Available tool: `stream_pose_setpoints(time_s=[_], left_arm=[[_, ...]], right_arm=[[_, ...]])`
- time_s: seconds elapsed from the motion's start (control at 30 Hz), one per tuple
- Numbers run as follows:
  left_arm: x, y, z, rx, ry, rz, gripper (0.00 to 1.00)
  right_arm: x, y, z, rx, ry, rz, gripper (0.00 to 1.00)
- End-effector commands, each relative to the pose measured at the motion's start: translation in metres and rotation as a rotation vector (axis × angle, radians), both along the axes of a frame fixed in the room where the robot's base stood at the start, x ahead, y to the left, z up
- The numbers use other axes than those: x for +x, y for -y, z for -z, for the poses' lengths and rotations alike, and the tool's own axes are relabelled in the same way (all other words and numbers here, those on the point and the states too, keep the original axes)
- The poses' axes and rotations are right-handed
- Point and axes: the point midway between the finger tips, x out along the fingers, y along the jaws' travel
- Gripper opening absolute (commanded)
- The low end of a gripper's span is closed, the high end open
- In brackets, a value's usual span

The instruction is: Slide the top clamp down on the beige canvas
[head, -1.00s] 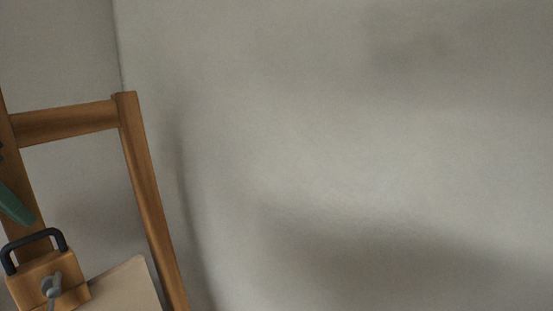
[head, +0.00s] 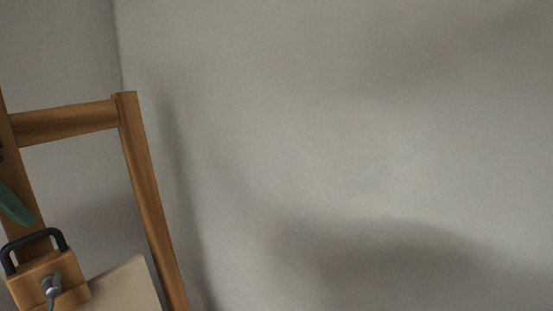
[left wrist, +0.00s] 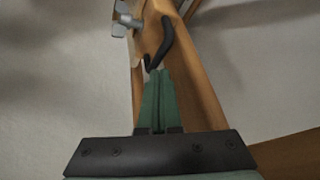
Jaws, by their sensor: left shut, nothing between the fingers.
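The top clamp (head: 48,272) is a wooden block with a black handle (head: 36,238) and a grey wing nut (head: 52,288). It sits at the top edge of the beige canvas (head: 128,284), at the lower left of the head view. My left gripper (head: 15,206) shows only as a green finger at the left edge, just above the handle. In the left wrist view its two green fingers (left wrist: 158,74) are shut together and empty, with their tips close to the black handle (left wrist: 168,44). I cannot tell whether they touch it. The wing nut (left wrist: 128,20) shows beyond. My right gripper is not in view.
The wooden easel frame has a top crossbar (head: 66,121), a right post (head: 150,190) and a centre mast (head: 34,225) behind the clamp. A plain grey wall (head: 330,130) fills the right side, with no objects in front of it.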

Motion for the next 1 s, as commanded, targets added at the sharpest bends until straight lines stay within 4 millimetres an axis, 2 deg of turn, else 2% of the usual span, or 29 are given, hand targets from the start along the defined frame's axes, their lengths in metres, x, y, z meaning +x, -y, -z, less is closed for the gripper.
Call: stream_pose_setpoints(time_s=[0.77,1.0], left_arm=[[0.0,0.0,0.016,0.0,0.0,0.0,0.0],[0.0,0.0,0.004,0.001,0.0,0.0,0.0]], right_arm=[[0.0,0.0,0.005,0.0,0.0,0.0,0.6],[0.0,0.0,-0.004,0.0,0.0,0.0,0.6]])
